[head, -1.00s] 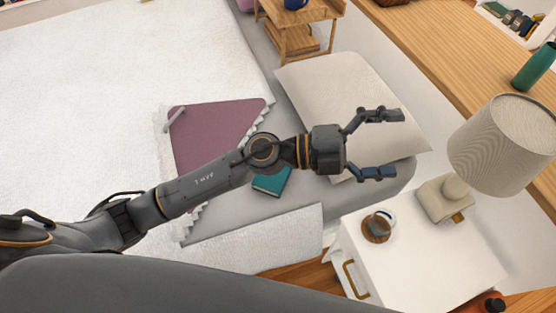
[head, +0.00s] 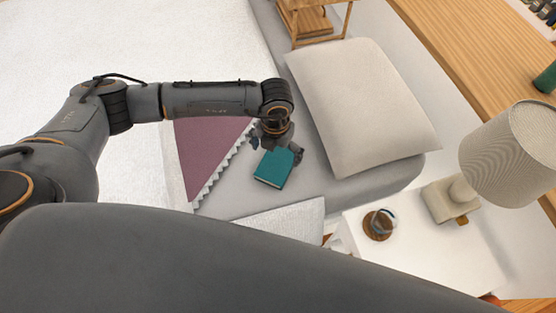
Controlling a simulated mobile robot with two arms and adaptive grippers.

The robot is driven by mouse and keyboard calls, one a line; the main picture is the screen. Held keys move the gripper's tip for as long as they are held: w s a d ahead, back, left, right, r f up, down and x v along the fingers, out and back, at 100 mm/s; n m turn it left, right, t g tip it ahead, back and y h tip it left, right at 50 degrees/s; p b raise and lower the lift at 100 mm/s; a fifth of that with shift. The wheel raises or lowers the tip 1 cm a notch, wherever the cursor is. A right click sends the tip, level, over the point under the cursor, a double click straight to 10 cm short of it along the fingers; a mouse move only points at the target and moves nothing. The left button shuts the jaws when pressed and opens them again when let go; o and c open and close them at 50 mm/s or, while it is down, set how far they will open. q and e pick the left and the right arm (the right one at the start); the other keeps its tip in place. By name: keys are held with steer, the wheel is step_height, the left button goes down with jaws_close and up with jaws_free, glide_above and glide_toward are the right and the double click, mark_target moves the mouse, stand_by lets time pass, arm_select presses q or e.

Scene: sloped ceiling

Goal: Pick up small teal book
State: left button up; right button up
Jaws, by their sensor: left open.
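The small teal book (head: 273,169) lies flat on the grey bed sheet, between the purple cloth and the pillow. My left gripper (head: 277,153) points down over the book's far edge, with its fingers spread apart to either side. The wrist hides part of the gripper and the far edge of the book. I cannot tell whether the fingers touch the book. My right gripper is not in view.
A beige pillow (head: 360,105) lies right of the book. A purple cloth with a zigzag edge (head: 205,150) lies to its left. A white nightstand (head: 420,255) holds a cup on a wooden coaster (head: 379,225) and a lamp (head: 510,150).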

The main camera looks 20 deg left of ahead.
mark_target(276, 165)
arm_select(q)
steer(key=f, duration=0.3)
steer(key=f+p, duration=0.1)
steer(key=f, duration=0.3)
steer(key=shift+w+a+f, duration=0.1)
steer(key=shift+w+f, duration=0.05)
steer(key=shift+w, duration=0.05)
steer(key=c, duration=1.2)
